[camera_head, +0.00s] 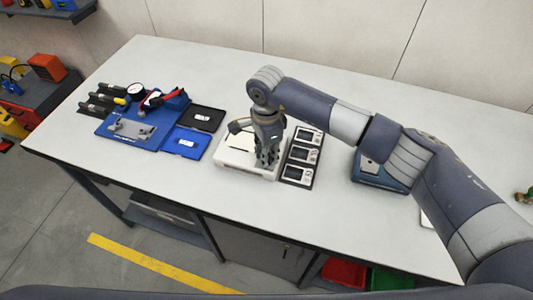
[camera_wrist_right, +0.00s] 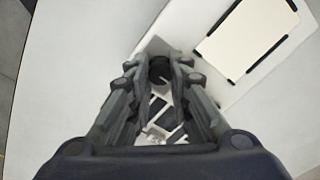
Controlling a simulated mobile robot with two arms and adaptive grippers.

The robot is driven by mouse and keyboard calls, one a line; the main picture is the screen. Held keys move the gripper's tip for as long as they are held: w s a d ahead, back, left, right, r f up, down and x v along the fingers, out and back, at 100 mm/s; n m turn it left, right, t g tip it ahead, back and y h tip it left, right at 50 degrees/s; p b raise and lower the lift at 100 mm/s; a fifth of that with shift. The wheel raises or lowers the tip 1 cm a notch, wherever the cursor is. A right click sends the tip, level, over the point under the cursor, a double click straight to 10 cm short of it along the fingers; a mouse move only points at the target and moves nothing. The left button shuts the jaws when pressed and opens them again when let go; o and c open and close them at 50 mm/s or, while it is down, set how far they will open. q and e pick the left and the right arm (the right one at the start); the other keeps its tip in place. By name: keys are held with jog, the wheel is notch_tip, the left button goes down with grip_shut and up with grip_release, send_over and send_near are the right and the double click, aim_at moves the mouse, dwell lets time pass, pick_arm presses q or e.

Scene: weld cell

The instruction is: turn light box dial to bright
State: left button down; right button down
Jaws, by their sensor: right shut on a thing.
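The white light box (camera_head: 233,158) lies on the table in the middle of the head view, with a pale panel on top. The panel (camera_wrist_right: 247,38) with dark corner clips also shows in the right wrist view. My right gripper (camera_head: 266,161) points down over the right part of the light box. In the right wrist view its fingers (camera_wrist_right: 160,72) are closed around the small dark round dial (camera_wrist_right: 160,69). The fingers hide most of the dial, and I cannot read its setting. My left gripper is not in view.
A dark tray (camera_head: 288,180) with 3 small white devices stands close to the right of the light box. A blue mat with tools (camera_head: 125,133) and small blue and black cases lie left. A blue device (camera_head: 375,178) sits under my right arm. The front table strip is clear.

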jog(key=shift+w+f+m+b, duration=0.1)
jog(key=shift+m+b, duration=0.5)
jog(key=shift+b, duration=0.1)
jog(key=m+b, duration=0.3)
jog(key=shift+m, duration=0.3)
jog(key=m+b, duration=0.3)
jog(key=shift+m, duration=0.3)
jog(key=m+b, duration=0.3)
jog(key=shift+m, duration=0.3)
jog(key=m+b, duration=0.2)
jog(key=m, duration=0.1)
jog(key=shift+m, duration=0.3)
jog(key=shift+r+m+b, duration=0.2)
jog(key=shift+m+b, duration=0.85)
jog(key=shift+m, duration=0.55)
jog(key=c, duration=1.4)
grip_release()
jog(key=shift+c, duration=0.2)
